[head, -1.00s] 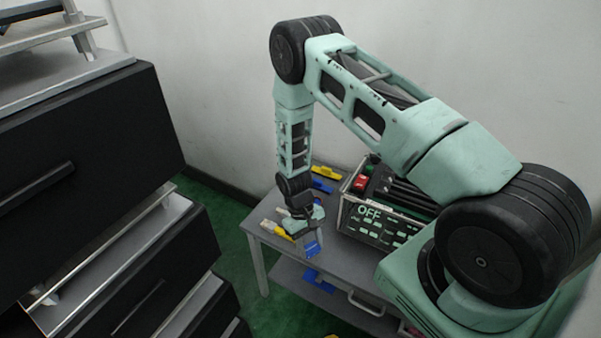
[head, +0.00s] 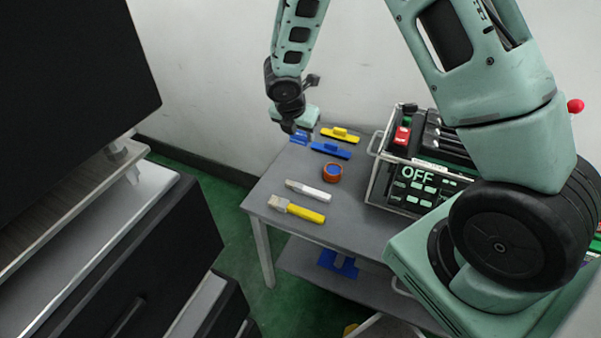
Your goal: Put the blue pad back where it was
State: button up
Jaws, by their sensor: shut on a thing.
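My gripper (head: 298,132) is above the far left corner of the grey table (head: 262,203). It is shut on a blue pad (head: 299,138), of which only a small part shows below the fingers. I cannot tell whether the pad touches the table top. A blue bar-shaped piece (head: 331,151) and a yellow one (head: 340,134) lie close to the right of the gripper. Another blue object (head: 338,263) lies on the table's lower shelf.
A round orange container with blue inside (head: 332,172), a white-handled tool (head: 308,191) and a yellow brush (head: 298,210) lie on the table. A box marked OFF (head: 415,185) stands at the right. Dark drawers (head: 125,265) stand at the left, and a wall is behind.

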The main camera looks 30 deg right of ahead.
aim_at(302, 164)
notch_tip(302, 164, down, 10)
jog(key=b, duration=0.3)
jog(key=shift+r+b, duration=0.25)
jog(key=shift+b, duration=0.05)
jog(key=shift+f, duration=0.2)
jog(key=o, duration=0.9)
jog(key=shift+r, duration=0.15)
